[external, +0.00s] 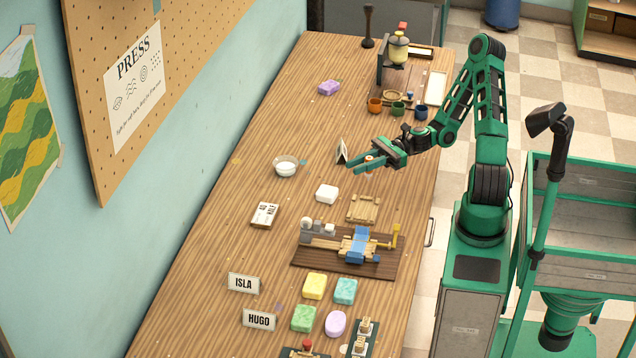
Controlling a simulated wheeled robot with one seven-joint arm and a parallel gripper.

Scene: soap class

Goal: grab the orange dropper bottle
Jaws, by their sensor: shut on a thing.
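My gripper (355,167) reaches from the right over the wooden table (250,150), its green fingers pointing left. It is shut on the orange dropper bottle (369,159), which shows as a small orange and pale top between the fingers. The bottle's lower part is hidden by the fingers. I cannot tell whether it touches the table.
A small dark-framed card (342,151) stands just left of the gripper. A white bowl (286,167), white block (326,194) and wooden rack (363,208) are nearby.

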